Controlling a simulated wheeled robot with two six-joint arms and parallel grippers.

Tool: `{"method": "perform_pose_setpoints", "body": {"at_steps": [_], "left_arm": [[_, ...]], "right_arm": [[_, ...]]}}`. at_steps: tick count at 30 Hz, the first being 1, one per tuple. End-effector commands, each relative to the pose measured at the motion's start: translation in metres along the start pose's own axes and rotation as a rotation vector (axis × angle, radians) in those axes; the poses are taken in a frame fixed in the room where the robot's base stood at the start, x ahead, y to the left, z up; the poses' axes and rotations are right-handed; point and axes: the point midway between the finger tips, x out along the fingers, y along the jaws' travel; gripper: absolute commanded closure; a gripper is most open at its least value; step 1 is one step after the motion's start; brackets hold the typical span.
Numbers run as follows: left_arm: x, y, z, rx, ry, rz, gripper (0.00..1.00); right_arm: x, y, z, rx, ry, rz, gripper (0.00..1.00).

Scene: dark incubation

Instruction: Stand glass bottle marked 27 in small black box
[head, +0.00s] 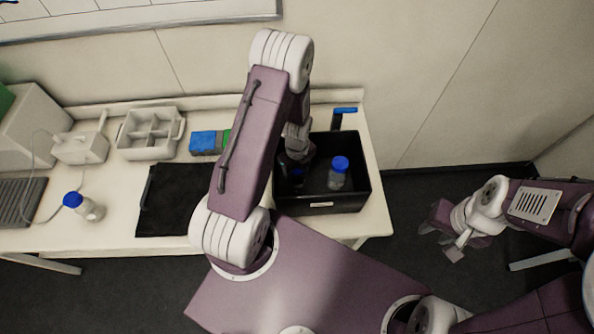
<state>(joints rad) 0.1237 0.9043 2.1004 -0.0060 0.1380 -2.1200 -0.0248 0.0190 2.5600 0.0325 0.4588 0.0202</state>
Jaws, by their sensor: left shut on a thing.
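The small black box (321,205) stands open at the right end of the table. My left gripper (298,166) reaches down into its left part and is shut on a glass bottle with a dark blue cap (298,177). The gripper and the shade hide most of that bottle, and I cannot tell whether it touches the box floor. A second blue-capped bottle (337,180) stands upright in the box, right of my gripper. Another blue-capped bottle (91,208) is on the table at the left. No number is legible. My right gripper (443,241) is open and empty, off the table's right side.
A black cloth (170,205) lies left of my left arm. Behind are a grey compartment caddy (150,135), a blue block (203,141) and a white device (82,147). A blue-topped item (344,111) is behind the box. Bare table shows between the left bottle and the cloth.

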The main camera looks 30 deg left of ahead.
Motion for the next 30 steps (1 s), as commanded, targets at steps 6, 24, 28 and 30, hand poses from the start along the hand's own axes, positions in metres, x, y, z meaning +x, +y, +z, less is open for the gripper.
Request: {"method": "perform_pose_setpoints", "body": {"at_steps": [6,24,28,30], "left_arm": [[0.0052,-0.0002,0.0001,0.0,0.0,0.0,0.9],[0.0103,-0.0002,0.0001,0.0,0.0,0.0,0.14],[0.0098,-0.0001,0.0001,0.0,0.0,0.0,0.14],[0.0054,-0.0008,0.0005,0.0,-0.001,-0.002,0.14]], "right_arm": [[0.0041,0.0001,0.0004,0.0,0.0,0.0,0.64],[0.0078,0.0001,0.0008,0.0,0.0,0.0,0.64],[0.0081,0.0002,0.0009,0.0,0.0,0.0,0.64],[0.0091,0.0002,0.001,0.0,0.0,0.0,0.64]]}}
